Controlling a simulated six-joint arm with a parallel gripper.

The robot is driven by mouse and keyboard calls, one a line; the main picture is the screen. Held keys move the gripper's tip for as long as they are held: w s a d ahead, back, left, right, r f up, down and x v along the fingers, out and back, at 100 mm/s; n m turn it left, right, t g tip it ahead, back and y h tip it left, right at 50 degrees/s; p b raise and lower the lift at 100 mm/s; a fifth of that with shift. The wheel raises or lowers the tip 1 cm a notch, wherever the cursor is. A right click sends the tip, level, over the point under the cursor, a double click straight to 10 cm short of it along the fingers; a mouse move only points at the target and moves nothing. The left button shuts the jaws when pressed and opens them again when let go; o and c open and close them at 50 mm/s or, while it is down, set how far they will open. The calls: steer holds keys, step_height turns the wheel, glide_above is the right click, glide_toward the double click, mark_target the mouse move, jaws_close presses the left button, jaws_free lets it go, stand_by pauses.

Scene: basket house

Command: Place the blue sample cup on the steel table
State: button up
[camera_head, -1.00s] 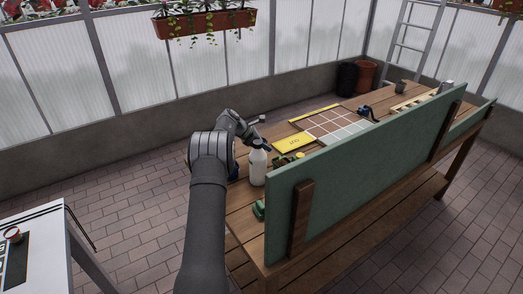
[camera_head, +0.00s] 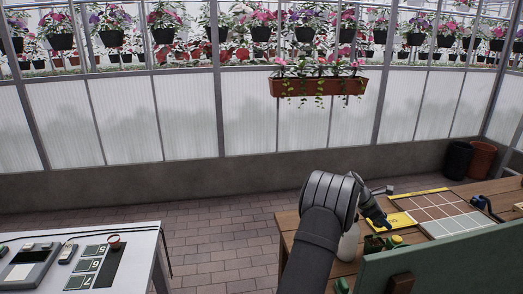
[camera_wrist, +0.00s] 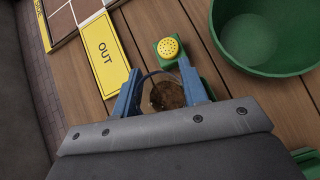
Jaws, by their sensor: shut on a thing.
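In the head view my gripper (camera_head: 378,216) is over the wooden bench (camera_head: 292,226), beside the yellow card, and the cup is too small to tell. The steel table (camera_head: 142,256) stands at the lower left of the head view, well apart from my gripper.
The steel table bears a grey device (camera_head: 30,262), number cards (camera_head: 88,264) and a red-brown cup (camera_head: 114,242). Near my gripper are a yellow OUT card (camera_wrist: 105,52), a green bowl (camera_wrist: 265,40) and a white bottle (camera_head: 349,243). Brick floor separates bench and table.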

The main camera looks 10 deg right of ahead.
steer(key=w+a+r+n+t, duration=0.2)
steer(key=w+a+n, duration=0.15)
steer(key=a, duration=0.65)
steer(key=w+a+r+n+t+y, duration=0.1)
steer(key=w+a+n+t, duration=0.2)
steer(key=a, duration=0.6)
steer(key=w+a+r+n+t, duration=0.2)
steer(key=w+a, duration=0.3)
steer(key=a, duration=0.5)
steer(key=s+a+f+n+t+y, duration=0.1)
steer(key=s+a+n+t+y, duration=0.2)
steer(key=a, duration=1.2)
steer(key=s+a+f+n+y, duration=0.15)
steer(key=s+a+n, duration=0.45)
steer(key=a, duration=0.8)
steer(key=w+a+f+n+y, duration=0.1)
steer(key=w+a, duration=0.2)
steer(key=a, duration=0.3)
steer(key=w+a+t+y, duration=0.1)
steer(key=w+a, duration=0.2)
steer(key=a, duration=0.4)
steer(key=w+a+f+n+y, duration=0.1)
steer(key=w+a, duration=0.2)
steer(key=a, duration=0.3)
steer(key=a+f+n+y, duration=0.2)
steer(key=a+f+n, duration=0.15)
steer(key=a, duration=1.85)
steer(key=shift+m, duration=0.3)
steer(key=shift+d+f, duration=0.2)
steer(key=shift+f, duration=3.25)
